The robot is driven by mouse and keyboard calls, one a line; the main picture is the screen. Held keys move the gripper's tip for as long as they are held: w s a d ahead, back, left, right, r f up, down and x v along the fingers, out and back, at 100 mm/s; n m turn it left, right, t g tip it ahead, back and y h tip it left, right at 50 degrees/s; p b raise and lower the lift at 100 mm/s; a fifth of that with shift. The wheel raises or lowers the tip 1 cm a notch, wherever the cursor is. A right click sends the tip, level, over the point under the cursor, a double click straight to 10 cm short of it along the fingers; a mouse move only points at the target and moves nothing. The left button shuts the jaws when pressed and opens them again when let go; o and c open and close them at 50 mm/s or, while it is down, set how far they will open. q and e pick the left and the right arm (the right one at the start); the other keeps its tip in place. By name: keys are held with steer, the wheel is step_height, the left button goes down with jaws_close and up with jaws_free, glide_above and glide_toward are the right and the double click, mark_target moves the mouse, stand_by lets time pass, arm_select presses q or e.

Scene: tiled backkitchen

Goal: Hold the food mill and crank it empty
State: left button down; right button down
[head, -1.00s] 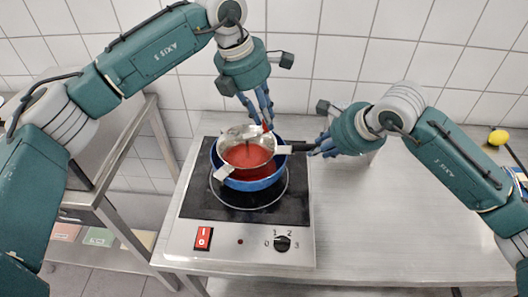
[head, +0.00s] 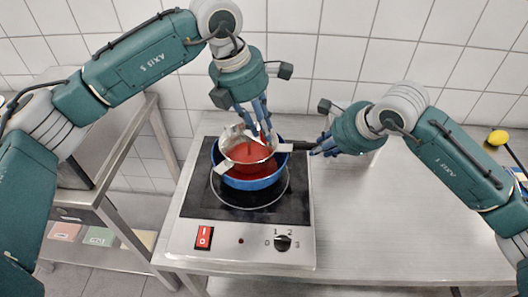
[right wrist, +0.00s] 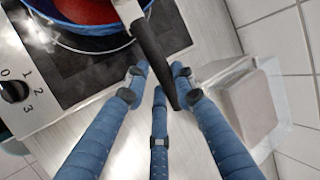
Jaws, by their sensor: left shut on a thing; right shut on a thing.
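The food mill (head: 239,156) is a metal bowl with red puree inside. It sits in the top of a blue pot (head: 255,184), with metal lugs at the rim. My left gripper (head: 262,134) reaches down from above to the mill's back right and is shut on the crank's knob; its fingers hide most of the crank. My right gripper (head: 322,146) is shut on the mill's black handle (head: 301,146) at the right. In the right wrist view, the blue fingers (right wrist: 158,86) close around this black handle (right wrist: 153,50).
The pot stands on a hot plate (head: 203,204) with a red switch (head: 204,238) and a dial (head: 283,243). A yellow object (head: 498,137) lies at the far right. A tiled wall is close behind.

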arm_select(q)
steer(key=shift+w+a+f, duration=0.1)
steer(key=shift+a, duration=0.1)
steer(key=shift+s+a, duration=0.9)
steer(key=shift+a, duration=0.15)
steer(key=a, duration=0.2)
steer(key=shift+s+a, duration=0.15)
steer(key=shift+a, duration=0.25)
steer(key=shift+r, duration=0.2)
